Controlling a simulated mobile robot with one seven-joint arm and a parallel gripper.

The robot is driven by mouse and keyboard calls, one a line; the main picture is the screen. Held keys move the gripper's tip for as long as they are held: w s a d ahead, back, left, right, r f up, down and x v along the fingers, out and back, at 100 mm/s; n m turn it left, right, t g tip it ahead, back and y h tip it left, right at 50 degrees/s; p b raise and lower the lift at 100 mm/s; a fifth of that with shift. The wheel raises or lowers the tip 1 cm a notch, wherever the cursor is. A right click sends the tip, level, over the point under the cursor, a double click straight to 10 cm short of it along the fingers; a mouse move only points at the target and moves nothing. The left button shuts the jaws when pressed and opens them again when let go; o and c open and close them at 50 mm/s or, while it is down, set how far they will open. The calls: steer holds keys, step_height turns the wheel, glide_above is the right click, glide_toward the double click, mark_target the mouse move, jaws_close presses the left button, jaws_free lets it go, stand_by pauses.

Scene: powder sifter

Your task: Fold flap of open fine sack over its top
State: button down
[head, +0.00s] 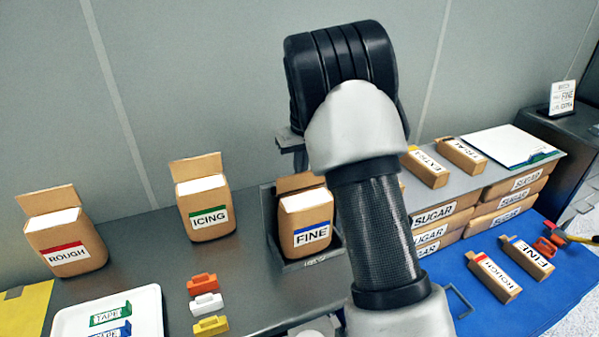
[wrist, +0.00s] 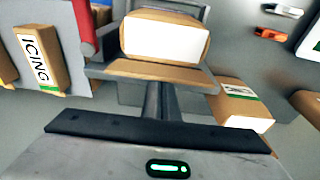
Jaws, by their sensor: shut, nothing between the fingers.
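The open fine sack (head: 312,222) stands upright in a dark holder (head: 270,228), with a blue-striped FINE label on its front. Its white top is bare. Its brown flap (head: 299,182) stands up along the back edge. The wrist view, from behind, shows the sack's white top (wrist: 165,38) with the flap (wrist: 155,74) on the side nearer me. My gripper (wrist: 163,97) is shut and empty, just behind the flap; whether it touches the flap I cannot tell. In the head view my gripper (head: 293,148) is mostly hidden by my arm.
An open icing sack (head: 206,207) and an open rough sack (head: 67,240) stand to the left, flaps up. Coloured clips (head: 205,304) and a white tray (head: 140,305) lie in front. Stacked sugar sacks (head: 500,202) are at right. The wall (head: 200,80) is close behind.

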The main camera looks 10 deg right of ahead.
mark_target(303, 194)
steer(key=shift+s+d+f+b, duration=0.15)
steer(key=shift+s+f+b, duration=0.15)
steer(key=shift+s, duration=0.4)
steer(key=shift+s+d+f+b, duration=0.15)
steer(key=shift+s+f, duration=0.2)
steer(key=shift+s, duration=0.35)
steer(key=shift+s+d+r+b, duration=0.15)
steer(key=shift+s+r+b, duration=0.15)
steer(key=shift+s, duration=0.3)
steer(key=shift+s+d, duration=0.1)
steer(key=shift+s, duration=0.6)
steer(key=shift+r, duration=0.1)
steer(key=shift+w+a+r+p, duration=0.1)
steer(key=shift+w+r+p, duration=0.4)
steer(key=shift+r+p, duration=0.25)
steer(key=shift+w+a+r+p, duration=0.1)
steer(key=shift+w+r+p, duration=0.45)
steer(key=shift+r, duration=0.2)
steer(key=shift+f, duration=0.1)
steer(key=shift+f, duration=0.1)
